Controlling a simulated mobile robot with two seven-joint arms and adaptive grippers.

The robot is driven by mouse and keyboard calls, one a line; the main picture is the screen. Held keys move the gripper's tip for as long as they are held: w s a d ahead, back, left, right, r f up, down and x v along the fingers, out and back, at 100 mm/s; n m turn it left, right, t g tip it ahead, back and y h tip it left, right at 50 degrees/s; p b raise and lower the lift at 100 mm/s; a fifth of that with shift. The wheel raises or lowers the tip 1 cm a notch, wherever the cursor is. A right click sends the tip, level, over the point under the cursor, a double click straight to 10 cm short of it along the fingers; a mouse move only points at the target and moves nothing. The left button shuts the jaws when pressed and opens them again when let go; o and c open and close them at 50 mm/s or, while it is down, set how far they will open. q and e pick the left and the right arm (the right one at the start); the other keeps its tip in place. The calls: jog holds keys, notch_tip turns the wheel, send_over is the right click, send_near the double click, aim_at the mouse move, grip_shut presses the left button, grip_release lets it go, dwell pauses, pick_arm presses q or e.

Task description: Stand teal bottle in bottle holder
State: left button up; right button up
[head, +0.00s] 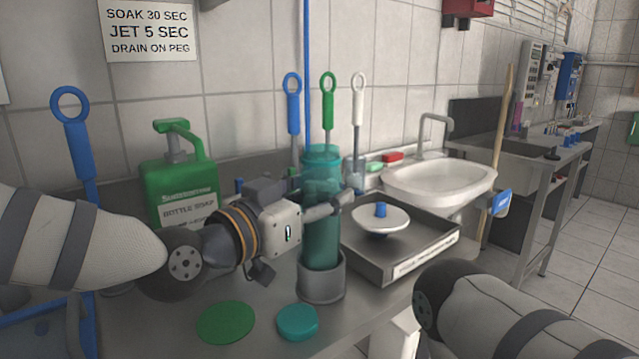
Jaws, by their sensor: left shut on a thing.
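The teal bottle (322,240) is a tall, see-through cylinder, upright in the middle of the head view. Its lower end is within the rim of the grey round bottle holder (322,286) on the steel counter. The holder's wall hides the bottle's base, so I cannot tell whether it rests on the bottom. My left gripper (338,205) comes in from the left and is shut on the bottle around mid-height; its far finger is mostly hidden. My right arm shows at the lower right, but its gripper is not in view.
A green soap bottle (178,180) stands behind my left arm. A green disc (226,323) and a teal cap (297,322) lie in front of the holder. A grey tray (425,250) with a white disc (380,218) is right of it, before a sink (440,180). Brushes stand behind.

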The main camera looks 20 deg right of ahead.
aim_at(308, 228)
pick_arm(q)
jog(key=shift+f, duration=0.15)
jog(key=shift+f+b, duration=0.3)
jog(key=shift+f, duration=1.4)
pick_arm(e)
jog(key=shift+s+f, duration=0.4)
pick_arm(q)
jog(key=shift+f, duration=0.3)
jog(key=o, duration=1.9)
